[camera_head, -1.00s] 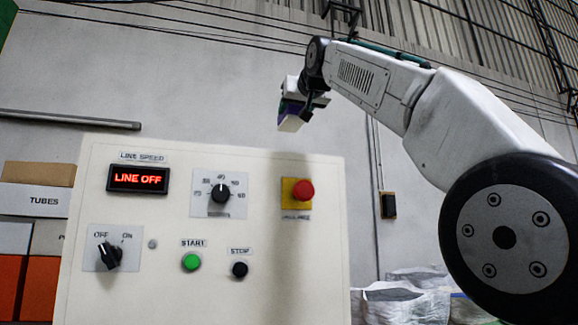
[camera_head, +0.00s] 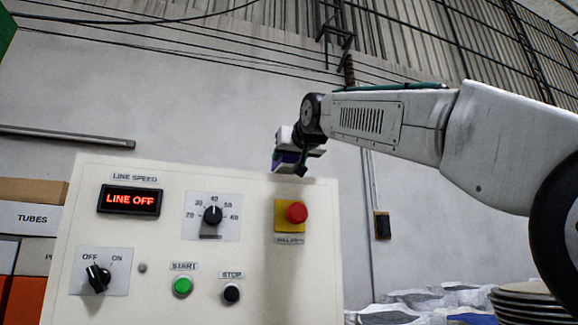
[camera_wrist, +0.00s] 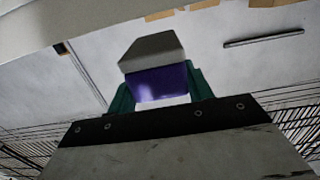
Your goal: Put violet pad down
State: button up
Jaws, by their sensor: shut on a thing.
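The violet pad (camera_wrist: 158,84) is between the two green fingers of my gripper (camera_wrist: 158,92) in the wrist view. A grey block-like part sits against the pad on its far side. In the head view my gripper (camera_head: 290,165) is at the end of my arm, just above the top edge of the control panel, and a small bit of violet (camera_head: 287,157) shows in it. The gripper is shut on the pad. What lies directly below the pad is hidden from the wrist view.
The cream control panel (camera_head: 110,230) stands below the gripper, with a red mushroom button (camera_head: 296,212), a speed dial (camera_head: 212,216), a green start button (camera_head: 183,286) and an OFF/ON switch (camera_head: 97,278). White sacks (camera_head: 400,300) lie at the lower right.

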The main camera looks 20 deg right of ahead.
jog(key=shift+f, duration=1.25)
jog(key=o, duration=1.2)
jog(key=shift+f, duration=0.1)
jog(key=s, duration=0.8)
jog(key=shift+d, duration=0.15)
jog(key=shift+f, duration=0.1)
